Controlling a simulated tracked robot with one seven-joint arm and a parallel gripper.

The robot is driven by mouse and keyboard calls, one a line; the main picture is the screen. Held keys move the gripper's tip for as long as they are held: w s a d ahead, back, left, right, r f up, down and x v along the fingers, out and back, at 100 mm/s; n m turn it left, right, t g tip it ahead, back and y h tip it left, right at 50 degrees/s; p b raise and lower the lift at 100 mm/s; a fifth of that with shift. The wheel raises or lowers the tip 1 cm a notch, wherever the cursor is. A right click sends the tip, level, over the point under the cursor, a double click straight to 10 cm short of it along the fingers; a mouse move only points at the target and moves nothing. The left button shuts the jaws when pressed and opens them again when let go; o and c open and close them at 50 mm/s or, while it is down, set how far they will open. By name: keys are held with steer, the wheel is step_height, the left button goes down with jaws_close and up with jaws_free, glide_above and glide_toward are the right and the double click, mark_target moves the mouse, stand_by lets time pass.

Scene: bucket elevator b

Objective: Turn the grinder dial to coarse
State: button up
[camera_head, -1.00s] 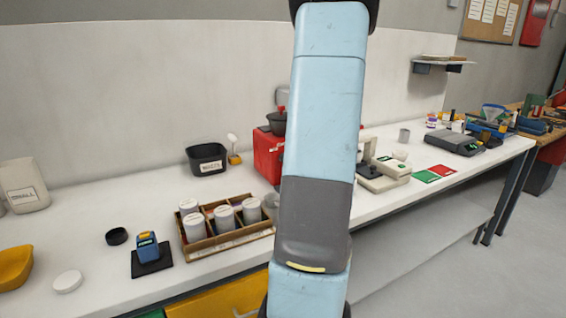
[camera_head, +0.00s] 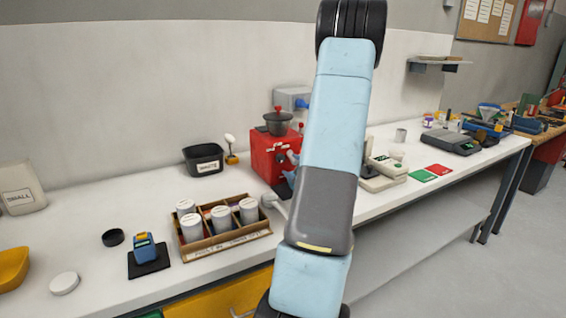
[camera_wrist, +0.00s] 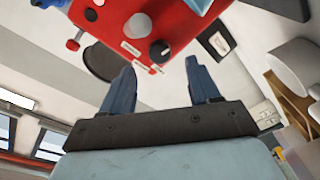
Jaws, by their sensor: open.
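The red grinder (camera_head: 268,153) with a dark hopper (camera_head: 278,123) on top stands on the white bench near the wall. Its red body (camera_wrist: 112,18) fills the top of the wrist view. A dark round knob (camera_wrist: 160,51) and a pale metal knob (camera_wrist: 137,26) sit on its face, with small white labels whose text I cannot read. My gripper (camera_wrist: 161,78) is open and empty; its blue fingers point toward the face, with the dark knob between them in the picture but apparently beyond the tips. My gripper (camera_head: 291,168) is partly hidden by my arm in the head view.
A wooden caddy (camera_head: 240,238) with several white-lidded canisters stands left of the grinder. A black waste bin (camera_head: 204,159) is behind it. A grey-white machine (camera_head: 383,174) stands close on the right. A blue device (camera_head: 145,248) sits on a black mat at front left.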

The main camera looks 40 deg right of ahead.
mark_target(282, 160)
steer(key=shift+w+d, duration=0.25)
steer(key=shift+w, duration=1.25)
steer(key=shift+w+d, duration=0.2)
steer(key=shift+w, duration=1.3)
steer(key=shift+c, duration=0.2)
steer(key=c, duration=1)
steer(key=shift+a+f+m, duration=0.1)
steer(key=shift+f+m, duration=0.05)
steer(key=shift+m, duration=2.35)
steer(key=o, duration=0.8)
steer(key=shift+o, duration=1.2)
